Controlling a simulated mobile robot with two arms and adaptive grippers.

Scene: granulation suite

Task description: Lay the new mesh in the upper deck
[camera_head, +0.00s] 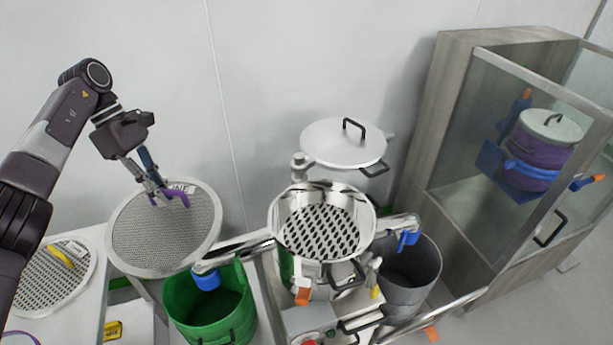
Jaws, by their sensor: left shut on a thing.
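My left gripper (158,192), coming down from the upper left, is shut on the round metal mesh (165,243) at its far part, where a purple tab and a small white label show. The mesh is tilted toward the camera, left of the sieve and apart from it. The label is too small to read surely. The upper deck (371,222) is an open, shiny round pan with a coarse perforated plate (321,232) inside and no mesh on top. My right gripper is not in view.
Another mesh disc (46,284) with a yellow tag lies on the left table. A green bin (209,316) stands below the held mesh; a grey bin (424,266) is right of the sieve. A lid (341,142) with black handle sits behind. A glass-fronted cabinet (455,190) stands right.

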